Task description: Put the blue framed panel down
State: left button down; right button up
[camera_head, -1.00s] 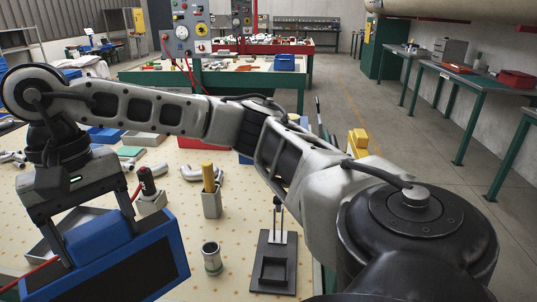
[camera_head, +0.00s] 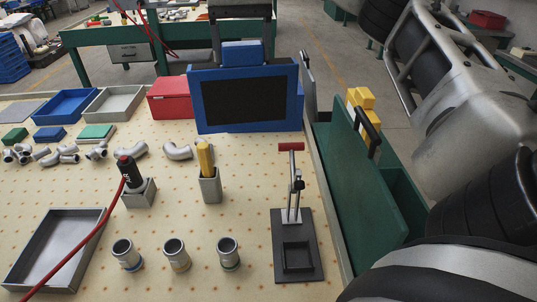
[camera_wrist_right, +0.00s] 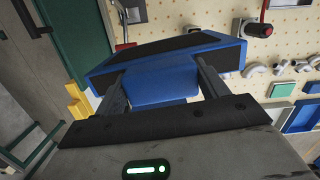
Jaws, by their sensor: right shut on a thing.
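The blue framed panel (camera_head: 248,100) with a dark face stands upright at the far edge of the table in the head view. I cannot tell whether its lower edge touches the table. My right gripper (camera_head: 242,50) has its two fingers on either side of the blue block on the panel and is shut on it. In the right wrist view the block sits between the fingers (camera_wrist_right: 162,88), with the panel's blue frame (camera_wrist_right: 225,55) beyond them. My left gripper is not in view.
A red box (camera_head: 170,99) stands close left of the panel. A black clamp fixture (camera_head: 298,258), a holder with a yellow handle (camera_head: 209,185) and several metal cups (camera_head: 176,256) stand nearer. A green bin (camera_head: 365,190) adjoins the table's right edge.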

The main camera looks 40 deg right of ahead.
jog(key=d+r+m, duration=0.1)
jog(key=d+r, duration=0.3)
jog(key=d, duration=0.2)
pick_arm(q)
jog(key=b, duration=0.1)
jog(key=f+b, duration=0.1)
jog(key=b, duration=0.1)
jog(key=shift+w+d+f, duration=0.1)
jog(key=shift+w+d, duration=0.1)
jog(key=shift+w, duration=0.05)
pick_arm(e)
notch_tip(320, 180, down, 28)
jog(key=shift+d, duration=0.3)
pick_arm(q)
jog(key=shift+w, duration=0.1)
pick_arm(e)
jog(key=shift+s, duration=0.1)
jog(key=o, duration=1.1)
jog(key=shift+c, duration=0.2)
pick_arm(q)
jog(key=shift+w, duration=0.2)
